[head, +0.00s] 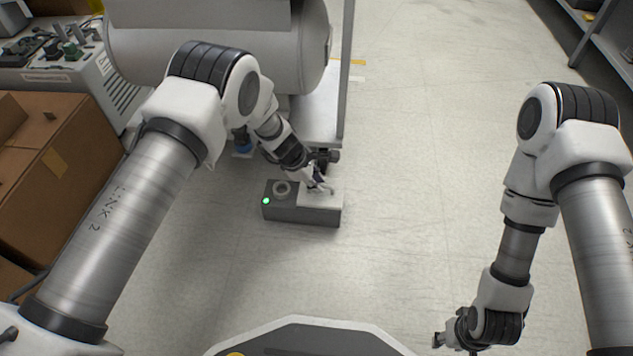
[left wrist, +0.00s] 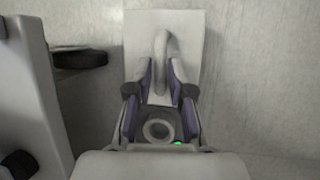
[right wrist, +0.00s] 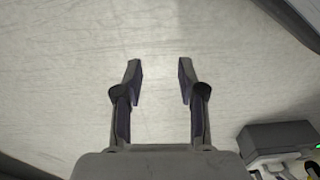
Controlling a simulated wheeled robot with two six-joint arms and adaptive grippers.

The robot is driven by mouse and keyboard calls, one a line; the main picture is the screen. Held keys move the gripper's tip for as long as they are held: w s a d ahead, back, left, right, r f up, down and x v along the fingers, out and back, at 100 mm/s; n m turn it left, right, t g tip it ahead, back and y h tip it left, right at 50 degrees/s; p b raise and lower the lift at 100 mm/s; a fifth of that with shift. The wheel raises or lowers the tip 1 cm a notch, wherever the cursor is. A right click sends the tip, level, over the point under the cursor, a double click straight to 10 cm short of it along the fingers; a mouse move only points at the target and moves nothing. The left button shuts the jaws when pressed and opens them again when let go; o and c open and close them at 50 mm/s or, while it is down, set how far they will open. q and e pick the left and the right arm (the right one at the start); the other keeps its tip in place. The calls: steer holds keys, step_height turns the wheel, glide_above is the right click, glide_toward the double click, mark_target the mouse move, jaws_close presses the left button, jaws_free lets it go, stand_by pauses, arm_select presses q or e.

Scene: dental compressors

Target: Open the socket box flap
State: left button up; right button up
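The socket box (head: 290,214) is a low grey box on the floor, with a green light and a round socket (head: 282,188) at its left end. Its pale flap (head: 335,200) lies over the right part of the top and looks flat. In the left wrist view the flap (left wrist: 190,45) carries a curved handle (left wrist: 161,46). My left gripper (left wrist: 162,72) is over the box, its narrowed fingers on both sides of the handle and seemingly against it. My right gripper (right wrist: 159,72) is open and empty above bare floor.
A large grey tank (head: 220,50) on a frame stands just behind the box. Cardboard boxes (head: 55,165) and a grey unit (head: 75,75) are at the left. A shelf (head: 605,35) is at the far right. The middle floor is clear.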

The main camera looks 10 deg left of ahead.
arm_select(q)
steer(key=shift+r, duration=0.1)
jaws_close()
arm_select(e)
steer(key=shift+r, duration=0.1)
